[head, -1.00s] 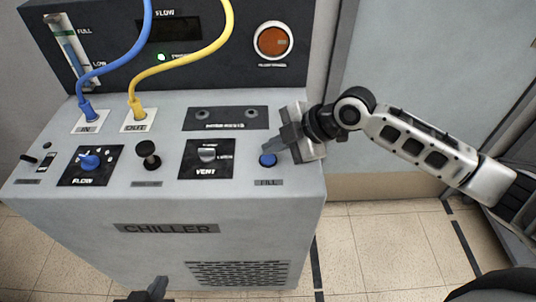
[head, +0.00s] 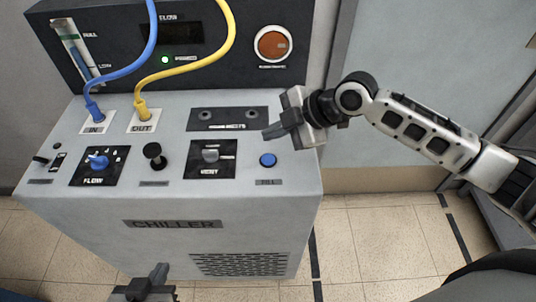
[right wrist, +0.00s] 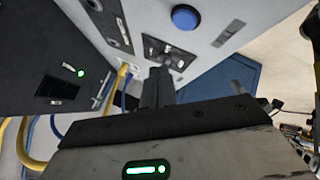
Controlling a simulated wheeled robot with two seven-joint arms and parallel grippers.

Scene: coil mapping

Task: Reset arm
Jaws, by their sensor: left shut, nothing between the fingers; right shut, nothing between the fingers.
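My right gripper (head: 270,133) is shut and empty. In the head view it hovers over the right part of the chiller's (head: 165,205) top panel, above and behind the blue FILL button (head: 268,160) and apart from it. In the right wrist view its shut fingers (right wrist: 158,88) point at the panel, and the blue button (right wrist: 186,17) shows above them. My left gripper (head: 158,273) is at the bottom edge of the head view, in front of the chiller, with its fingers together and nothing held.
The panel has a blue FLOW knob (head: 97,160), a black knob (head: 154,155) and a VENT switch (head: 211,156). A blue hose (head: 130,88) and a yellow hose (head: 200,63) plug into it. A round red-orange button (head: 272,43) is on the back face. Tiled floor (head: 370,235) lies open at right.

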